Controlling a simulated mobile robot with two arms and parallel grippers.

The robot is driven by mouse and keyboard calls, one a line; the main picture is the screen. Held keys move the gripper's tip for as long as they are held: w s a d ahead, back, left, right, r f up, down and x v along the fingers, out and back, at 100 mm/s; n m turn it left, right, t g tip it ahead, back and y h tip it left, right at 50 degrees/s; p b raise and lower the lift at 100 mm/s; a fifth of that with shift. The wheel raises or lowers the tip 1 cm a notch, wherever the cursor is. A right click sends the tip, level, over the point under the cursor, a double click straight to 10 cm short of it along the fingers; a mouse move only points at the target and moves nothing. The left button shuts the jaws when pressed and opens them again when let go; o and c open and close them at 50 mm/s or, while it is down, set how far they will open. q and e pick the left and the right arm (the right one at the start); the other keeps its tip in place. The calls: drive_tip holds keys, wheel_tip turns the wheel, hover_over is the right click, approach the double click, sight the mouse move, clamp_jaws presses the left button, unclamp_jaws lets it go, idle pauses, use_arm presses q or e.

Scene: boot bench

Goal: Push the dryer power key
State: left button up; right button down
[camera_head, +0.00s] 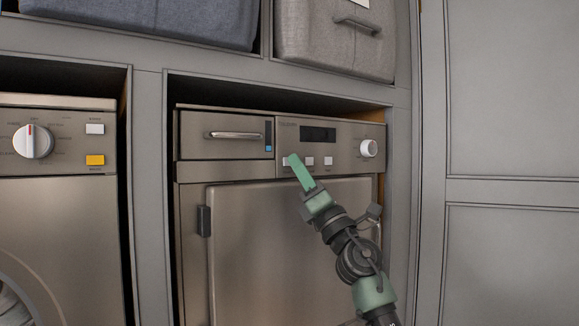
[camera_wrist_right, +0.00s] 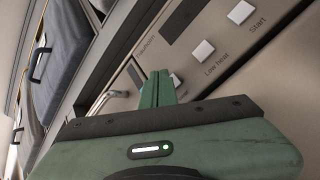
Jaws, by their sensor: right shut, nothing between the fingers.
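The dryer (camera_head: 285,240) is the metal machine in the right-hand bay. Its panel carries a row of three white keys, a dark display (camera_head: 318,134) and a round knob (camera_head: 369,148). The leftmost key (camera_head: 287,162) is partly covered by my right gripper (camera_head: 293,158), whose green fingers are shut and empty. In the right wrist view the fingertips (camera_wrist_right: 158,75) lie over or beside this key (camera_wrist_right: 176,80), so its label is hidden; I cannot tell if they touch. The other keys read "Low heat" (camera_wrist_right: 203,50) and "Start" (camera_wrist_right: 241,12). My left gripper is not in view.
A second machine (camera_head: 60,200) with a dial, a white key and a yellow key stands at the left. The dryer's drawer handle (camera_head: 234,135) juts out left of the keys. Fabric bins (camera_head: 335,40) sit above. A grey cabinet panel (camera_head: 510,110) is at the right.

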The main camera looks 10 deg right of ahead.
drive_tip(key=shift+w+a, duration=0.1)
drive_tip(key=shift+w, duration=0.05)
drive_tip(key=shift+w+b, duration=0.15)
drive_tip(key=shift+b, duration=0.15)
idle(0.5)
drive_tip(key=shift+s+r+p, duration=0.1)
drive_tip(key=shift+s+p, duration=0.2)
drive_tip(key=shift+p, duration=0.45)
drive_tip(key=shift+s+d, duration=0.2)
drive_tip(key=shift+s, duration=0.1)
